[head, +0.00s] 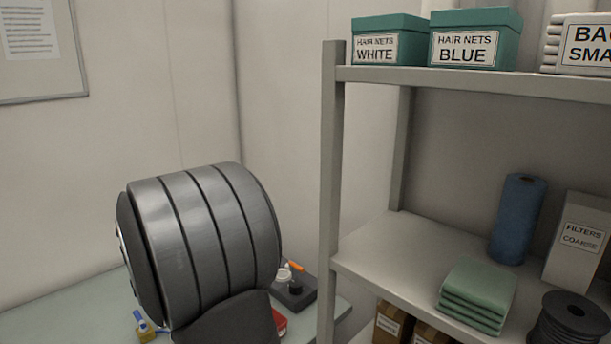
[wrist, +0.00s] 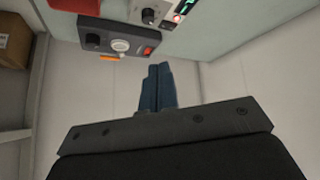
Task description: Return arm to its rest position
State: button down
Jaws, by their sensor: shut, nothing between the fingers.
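In the wrist view my gripper (wrist: 157,68) is shut, its two dark blue fingers side by side with nothing between them. It points toward a corner of the pale walls and touches nothing. A dark box with a white knob (wrist: 120,45) and an orange piece shows on the pale green table (wrist: 235,22) at the top of that view. In the head view a large grey rounded part of my arm fills the lower left. My gripper does not show in the head view.
A grey shelf rack (head: 332,200) stands to the right, holding hair-net boxes (head: 466,38), a blue roll (head: 518,218), folded green cloths (head: 478,292) and a black spool (head: 570,318). A red item (head: 279,322) and the dark box (head: 295,291) are on the table behind my arm.

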jog(key=s+a+r+n+g+y, duration=0.1)
jog(key=s+a+r+n+g, duration=0.15)
jog(key=s+r+n, duration=0.6)
jog(key=w+f+n, duration=0.1)
jog(key=w+f, duration=0.2)
jog(key=f, duration=0.3)
jog(key=w+d+f+n, duration=0.1)
jog(key=w+f, duration=0.2)
jog(key=f, duration=0.3)
jog(key=shift+w+d, duration=0.2)
jog(key=shift+w, duration=0.1)
dwell(0.9)
notch_tip(320, 180, up, 6)
jog(key=s+m+t, duration=0.1)
jog(key=m, duration=0.3)
jog(key=shift+r, duration=0.25)
dwell(0.5)
jog(key=shift+m+h, duration=0.3)
jog(key=shift+m, duration=0.05)
